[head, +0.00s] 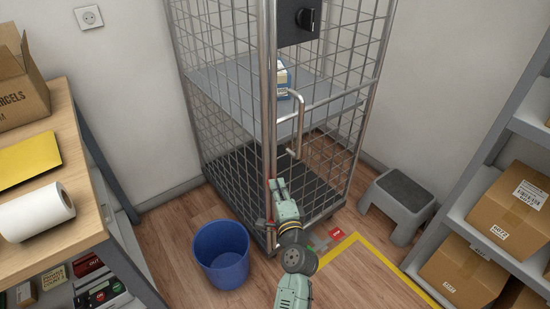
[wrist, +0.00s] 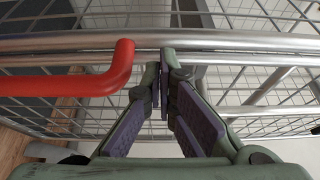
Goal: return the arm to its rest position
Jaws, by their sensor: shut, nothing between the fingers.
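My gripper (head: 275,186) is at the front post of the wire cage (head: 228,95) in the head view, with my green arm reaching up from the bottom. In the wrist view my gripper (wrist: 164,85) has its purple-padded fingers converging at the tips, shut and empty. The tips are close to the cage's metal bars (wrist: 230,42); I cannot tell whether they touch. A red lever (wrist: 70,84) lies just left of the fingers. It is mostly hidden behind my arm in the head view.
A blue bin (head: 222,255) stands left of my arm. A wooden counter (head: 75,120) is at the left, and a shelf with cardboard boxes (head: 515,205) at the right. A grey step stool (head: 400,195) stands right of the cage. A metal handle (head: 298,125) sticks out from the cage.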

